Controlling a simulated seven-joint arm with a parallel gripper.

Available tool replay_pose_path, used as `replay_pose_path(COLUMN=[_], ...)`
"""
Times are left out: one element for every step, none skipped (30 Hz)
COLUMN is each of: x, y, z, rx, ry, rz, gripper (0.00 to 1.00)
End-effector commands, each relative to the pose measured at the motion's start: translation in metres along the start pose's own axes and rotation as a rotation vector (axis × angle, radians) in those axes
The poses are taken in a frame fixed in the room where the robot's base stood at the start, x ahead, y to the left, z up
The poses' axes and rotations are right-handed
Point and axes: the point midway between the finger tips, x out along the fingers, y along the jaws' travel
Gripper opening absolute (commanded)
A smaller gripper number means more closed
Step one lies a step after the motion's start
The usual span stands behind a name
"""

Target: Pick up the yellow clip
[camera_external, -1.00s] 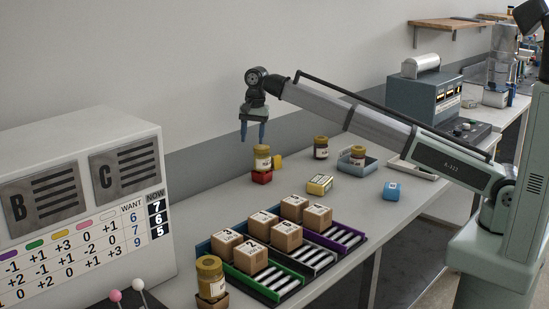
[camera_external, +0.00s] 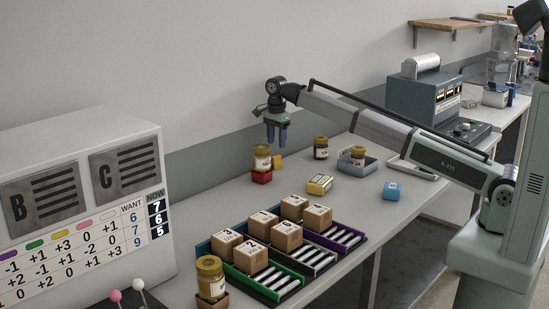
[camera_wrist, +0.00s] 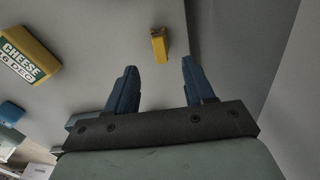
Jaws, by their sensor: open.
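The yellow clip (camera_external: 278,161) is a small yellow block on the table, partly hidden behind a jar in the external view. In the wrist view the yellow clip (camera_wrist: 159,45) lies past the fingertips, in line with the gap between them. My gripper (camera_external: 277,142) is above the clip, pointing down. In the wrist view my gripper (camera_wrist: 159,66) has its two blue fingers spread apart with nothing between them.
A gold-lidded jar (camera_external: 262,157) on a red base (camera_external: 262,177) stands right beside the clip. A yellow-and-white box (camera_external: 320,184) labelled cheese (camera_wrist: 22,55), another jar (camera_external: 321,148) and a blue box (camera_external: 393,191) stand to the right. Several cartons (camera_external: 257,257) stand nearer. The wall is close behind.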

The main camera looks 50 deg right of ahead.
Motion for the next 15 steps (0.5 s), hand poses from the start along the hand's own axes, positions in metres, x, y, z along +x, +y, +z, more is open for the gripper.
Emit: replay_pose_path(x=[0.01, 0.014, 0.018, 0.021, 0.024, 0.026, 0.027, 0.028, 0.029, 0.031, 0.032, 0.035, 0.038, 0.042, 0.046], y=[0.001, 0.001, 0.001, 0.001, 0.001, 0.0, 0.0, 0.0, 0.0, 0.0, 0.0, 0.0, 0.001, 0.001, 0.001], z=[0.0, 0.0, 0.0, 0.0, 0.0, 0.0, 0.0, 0.0, 0.0, 0.001, 0.001, 0.001, 0.001, 0.001, 0.002], rx=[0.0, -0.001, -0.001, -0.001, -0.001, -0.001, -0.001, -0.001, -0.001, -0.001, -0.001, -0.001, -0.001, -0.001, -0.001], ry=[0.001, 0.0, 0.0, 0.0, 0.0, 0.0, 0.0, 0.0, 0.0, 0.0, 0.0, 0.0, 0.0, 0.0, 0.0], rz=[0.002, 0.002, 0.001, 0.001, 0.0, 0.0, 0.0, 0.0, 0.0, 0.001, 0.001, 0.001, 0.001, 0.001, 0.001], gripper=[0.53, 0.53, 0.53, 0.53, 0.53, 0.53, 0.53, 0.53, 0.53, 0.53, 0.53, 0.53, 0.53, 0.53, 0.53])
